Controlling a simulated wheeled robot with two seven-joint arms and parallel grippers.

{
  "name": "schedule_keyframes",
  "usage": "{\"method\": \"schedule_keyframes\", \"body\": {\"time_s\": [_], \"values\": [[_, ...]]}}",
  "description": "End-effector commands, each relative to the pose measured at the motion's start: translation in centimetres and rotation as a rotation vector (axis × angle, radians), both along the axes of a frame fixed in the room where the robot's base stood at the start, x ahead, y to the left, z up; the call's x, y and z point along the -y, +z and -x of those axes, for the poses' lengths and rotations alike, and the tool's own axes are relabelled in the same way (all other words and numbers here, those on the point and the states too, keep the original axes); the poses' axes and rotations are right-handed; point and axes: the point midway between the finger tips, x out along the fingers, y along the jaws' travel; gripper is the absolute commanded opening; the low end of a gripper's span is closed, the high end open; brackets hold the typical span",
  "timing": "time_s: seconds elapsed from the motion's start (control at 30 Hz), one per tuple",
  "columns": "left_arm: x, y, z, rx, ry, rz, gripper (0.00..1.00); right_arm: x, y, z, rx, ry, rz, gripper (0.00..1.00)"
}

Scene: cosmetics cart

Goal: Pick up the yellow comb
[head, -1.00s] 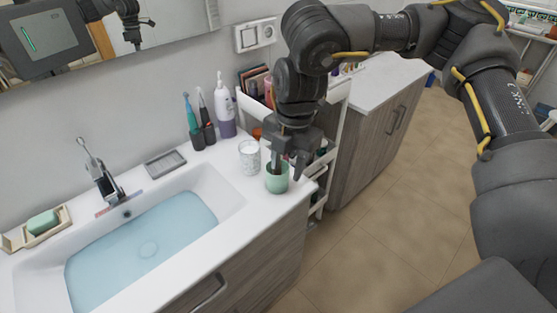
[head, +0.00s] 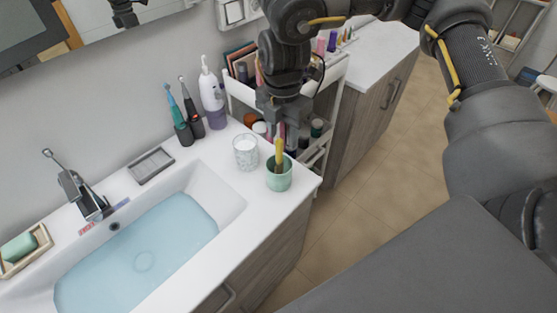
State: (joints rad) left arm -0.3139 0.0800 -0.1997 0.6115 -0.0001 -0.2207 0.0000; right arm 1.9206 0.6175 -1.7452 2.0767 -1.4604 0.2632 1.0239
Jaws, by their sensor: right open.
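The yellow comb (head: 279,151) stands upright in the green cup (head: 279,179) on the counter's front right corner. Its lower part is hidden inside the cup. My right gripper (head: 284,138) points down from above, with its fingers at the comb's upper part. It is open; whether a finger touches the comb cannot be told. My left gripper is not in view.
Toothbrushes (head: 184,120), a white and purple bottle (head: 213,100) and the water-filled sink (head: 145,255) are further left. A loaded white cart (head: 330,85) stands behind.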

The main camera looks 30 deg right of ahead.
Motion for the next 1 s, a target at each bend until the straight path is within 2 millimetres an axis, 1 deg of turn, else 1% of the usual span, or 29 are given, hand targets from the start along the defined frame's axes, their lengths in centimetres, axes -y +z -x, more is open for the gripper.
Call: {"method": "schedule_keyframes", "body": {"time_s": [0.1,0.23,0.33,0.43,0.53,0.6,0.7,0.8,1.0], "values": [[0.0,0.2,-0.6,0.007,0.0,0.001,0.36,-0.1,-1.0,0.0,0.0,0.001,-0.001,0.42],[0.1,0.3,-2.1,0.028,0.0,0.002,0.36,-0.1,-1.2,0.0,0.002,0.003,-0.001,0.42],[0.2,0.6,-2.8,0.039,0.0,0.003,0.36,-0.3,-1.5,0.0,0.0,0.004,-0.001,0.42],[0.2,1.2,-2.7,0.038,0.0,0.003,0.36,-0.5,-2.6,-0.1,-0.004,0.004,-0.001,0.42],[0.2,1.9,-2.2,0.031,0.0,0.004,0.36,-0.7,-3.9,-0.2,-0.005,0.003,-0.001,0.42],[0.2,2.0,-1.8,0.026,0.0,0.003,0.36,-0.7,-5.0,-0.3,-0.004,0.002,-0.001,0.42],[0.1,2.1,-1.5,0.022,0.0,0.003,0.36,-0.8,-6.0,-0.3,0.0,0.003,-0.001,0.42],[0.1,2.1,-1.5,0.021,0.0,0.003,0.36,-0.8,-6.4,-0.3,0.001,0.004,-0.001,0.42],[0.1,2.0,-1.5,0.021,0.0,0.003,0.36,-0.7,-6.4,-0.4,0.002,0.004,-0.001,0.42]]}}
